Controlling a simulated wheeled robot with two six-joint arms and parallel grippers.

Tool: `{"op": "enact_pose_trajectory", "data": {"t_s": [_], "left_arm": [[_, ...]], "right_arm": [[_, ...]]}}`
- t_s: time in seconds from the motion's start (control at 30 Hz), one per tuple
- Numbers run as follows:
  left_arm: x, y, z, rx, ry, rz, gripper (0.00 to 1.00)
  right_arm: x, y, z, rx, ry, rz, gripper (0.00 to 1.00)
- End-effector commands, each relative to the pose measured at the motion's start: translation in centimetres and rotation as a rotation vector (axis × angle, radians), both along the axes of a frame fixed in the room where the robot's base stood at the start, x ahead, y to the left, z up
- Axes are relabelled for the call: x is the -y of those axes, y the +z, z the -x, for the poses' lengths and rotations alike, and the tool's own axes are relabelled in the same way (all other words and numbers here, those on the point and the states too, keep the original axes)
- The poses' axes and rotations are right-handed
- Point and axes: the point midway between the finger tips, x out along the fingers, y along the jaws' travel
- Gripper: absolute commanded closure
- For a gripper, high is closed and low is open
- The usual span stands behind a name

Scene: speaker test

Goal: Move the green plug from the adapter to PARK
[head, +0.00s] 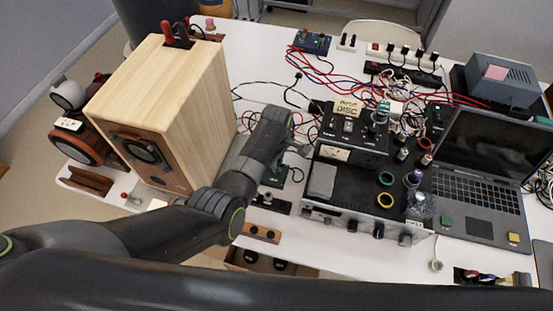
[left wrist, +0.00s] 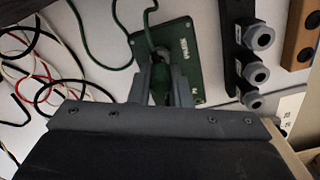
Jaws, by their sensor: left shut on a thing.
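My left gripper (head: 291,150) reaches in over the table between the wooden speaker and the black equipment. In the left wrist view my left gripper (left wrist: 160,84) is shut on the green plug (left wrist: 160,92), which is mostly hidden between the fingers. A green cable (left wrist: 98,60) loops nearby. The fingers are over the lower left part of a green plate (left wrist: 188,70) with white lettering that I cannot read surely. I cannot tell whether the plug touches the plate. This green plate also shows in the head view (head: 273,180).
The large wooden speaker (head: 168,100) stands left of the hand. A black amplifier (head: 358,190) and an open laptop (head: 480,190) stand to the right. A black strip with grey round connectors (left wrist: 250,55) lies beside the plate. Red, white and black wires are close by.

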Motion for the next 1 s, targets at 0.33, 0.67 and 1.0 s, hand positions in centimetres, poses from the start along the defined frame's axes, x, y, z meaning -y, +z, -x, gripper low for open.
{"op": "enact_pose_trajectory", "data": {"t_s": [0.33, 0.67, 1.0], "left_arm": [[0.0, -0.7, 0.0, 0.001, 0.000, 0.001, 1.00], [0.0, -1.3, 0.0, 0.000, 0.000, 0.000, 1.00], [0.0, -1.6, 0.0, 0.000, 0.000, 0.000, 0.62]], "right_arm": [[0.0, -0.6, 0.0, 0.000, 0.000, 0.000, 0.64], [0.0, -1.0, 0.0, 0.000, 0.000, 0.000, 0.64], [0.0, -1.2, 0.0, 0.000, 0.000, 0.000, 0.64]]}}
